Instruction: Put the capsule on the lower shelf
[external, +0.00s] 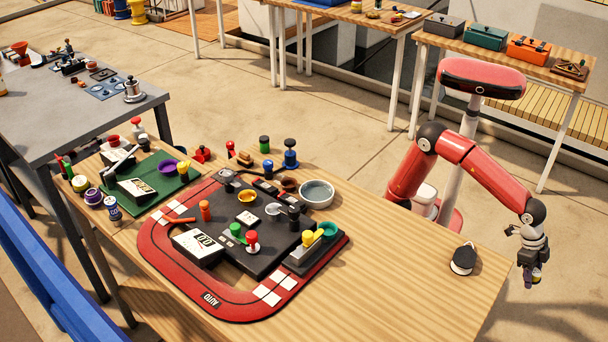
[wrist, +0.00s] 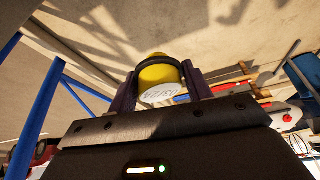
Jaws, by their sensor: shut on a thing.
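My gripper (wrist: 160,80) is shut on a yellow capsule (wrist: 158,72), which has a pale end with dark printing and a dark band around it. The two dark fingers press on its sides in the wrist view. In the external view my gripper (external: 529,278) hangs at the far right, just past the right end of the wooden table (external: 400,270). The capsule is too small and dark to make out there. I cannot pick out the lower shelf in either view.
A round black and white object (external: 464,259) sits near the table's right end. A red track board (external: 240,308) with a black console, a grey bowl (external: 317,193) and several small pieces fills the table's middle. A bench with toolboxes (external: 487,36) stands behind my arm.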

